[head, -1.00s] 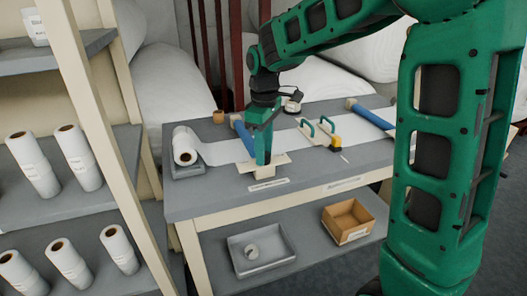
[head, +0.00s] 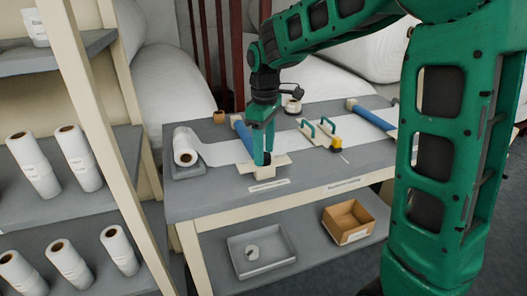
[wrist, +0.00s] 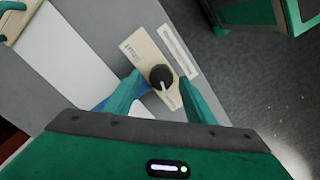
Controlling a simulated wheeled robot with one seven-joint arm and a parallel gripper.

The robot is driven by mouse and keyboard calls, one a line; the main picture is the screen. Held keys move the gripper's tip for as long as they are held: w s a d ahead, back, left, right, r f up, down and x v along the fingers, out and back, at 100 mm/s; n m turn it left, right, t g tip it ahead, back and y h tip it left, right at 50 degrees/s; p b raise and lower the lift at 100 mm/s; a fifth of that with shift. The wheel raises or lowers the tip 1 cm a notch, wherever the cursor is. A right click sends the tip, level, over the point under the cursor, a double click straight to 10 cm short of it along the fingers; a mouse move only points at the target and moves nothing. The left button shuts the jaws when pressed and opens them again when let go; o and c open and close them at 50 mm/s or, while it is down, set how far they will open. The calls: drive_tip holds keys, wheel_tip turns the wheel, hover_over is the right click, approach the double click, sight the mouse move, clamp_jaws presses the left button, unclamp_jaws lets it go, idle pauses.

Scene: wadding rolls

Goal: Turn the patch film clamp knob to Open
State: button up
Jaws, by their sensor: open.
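The clamp knob (wrist: 161,77) is round and black with a pale pointer line, which points down in the wrist view. It sits on a cream plate (wrist: 143,50) with small lettering too small to read. My gripper (wrist: 159,80) is open, with one green finger on each side of the knob. I cannot tell whether either finger touches it. In the head view my gripper (head: 263,161) points straight down over the plate.
A white roll (head: 184,146) sits left on the grey table (head: 205,195). A green-handled tool (head: 320,134) lies to the right. A grey tray (head: 240,262) and a brown box (head: 347,222) are on the lower shelf.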

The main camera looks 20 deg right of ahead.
sight(265, 154)
wheel_tip(265, 154, up, 10)
idle(0.4)
drive_tip(key=shift+w, duration=0.1)
drive_tip(key=s+d+f+m, duration=0.4)
drive_tip(key=s+d+m, duration=0.3)
drive_tip(key=s+d, duration=0.55)
drive_tip(key=s+d+f+m, duration=0.2)
drive_tip(key=s+f+m, duration=0.2)
drive_tip(key=s, duration=0.5)
drive_tip(key=s+d+f+m, duration=0.3)
drive_tip(key=s+f+m, duration=0.1)
drive_tip(key=s, duration=0.6)
drive_tip(key=shift+f+m, duration=0.3)
drive_tip(key=shift+w+d, duration=0.1)
drive_tip(key=shift+w, duration=0.1)
drive_tip(key=shift+w+f, duration=0.2)
drive_tip(key=shift+w, duration=0.3)
